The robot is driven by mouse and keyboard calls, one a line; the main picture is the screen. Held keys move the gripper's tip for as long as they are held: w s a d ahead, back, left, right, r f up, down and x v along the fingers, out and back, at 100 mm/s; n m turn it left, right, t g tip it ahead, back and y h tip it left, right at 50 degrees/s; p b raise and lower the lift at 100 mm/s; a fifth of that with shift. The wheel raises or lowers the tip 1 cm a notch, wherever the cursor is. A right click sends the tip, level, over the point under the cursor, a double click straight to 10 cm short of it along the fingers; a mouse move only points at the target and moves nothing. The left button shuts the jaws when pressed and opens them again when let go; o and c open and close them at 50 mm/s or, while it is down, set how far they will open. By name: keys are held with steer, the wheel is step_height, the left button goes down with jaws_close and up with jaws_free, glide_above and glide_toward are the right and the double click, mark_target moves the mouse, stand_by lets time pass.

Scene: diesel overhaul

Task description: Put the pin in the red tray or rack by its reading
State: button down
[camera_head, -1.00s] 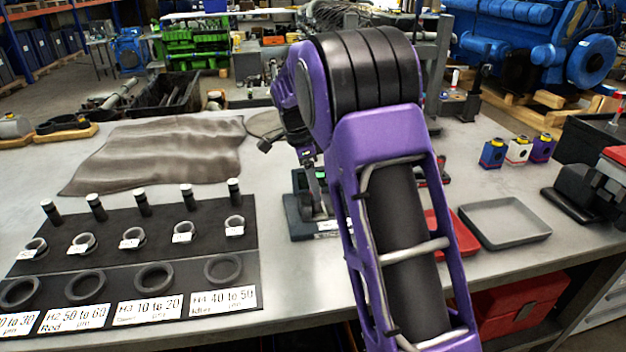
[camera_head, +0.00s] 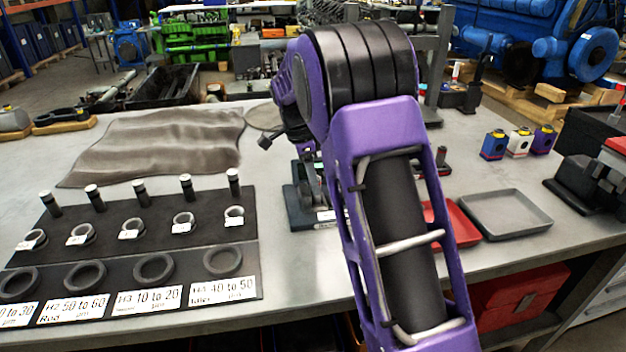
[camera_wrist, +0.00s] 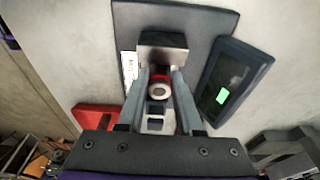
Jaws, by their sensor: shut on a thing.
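In the wrist view, my gripper (camera_wrist: 161,84) is shut on a pin (camera_wrist: 160,89), seen end-on as a pale round end with a red band. The pin is at a gauge stand (camera_wrist: 162,50) on a dark base; I cannot tell whether it touches the stand. A display (camera_wrist: 222,96) with a green patch, its reading illegible, is to the right. The red tray (camera_head: 462,236) is partly behind my arm in the head view and also shows in the wrist view (camera_wrist: 97,117). A dark rack board (camera_head: 120,218) holds several upright pins, rings and range labels at left.
A grey tray (camera_head: 505,214) sits right of the red tray. Small blue, white and purple blocks (camera_head: 518,142) stand behind it. A brown cloth (camera_head: 155,145) lies at back left. A black device (camera_head: 580,180) is at the right edge. The bench between cloth and gauge is clear.

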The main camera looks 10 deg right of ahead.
steer(key=shift+r, duration=0.2)
steer(key=shift+r+p, duration=2.1)
steer(key=shift+r, duration=0.5)
steer(key=shift+s+f, duration=0.1)
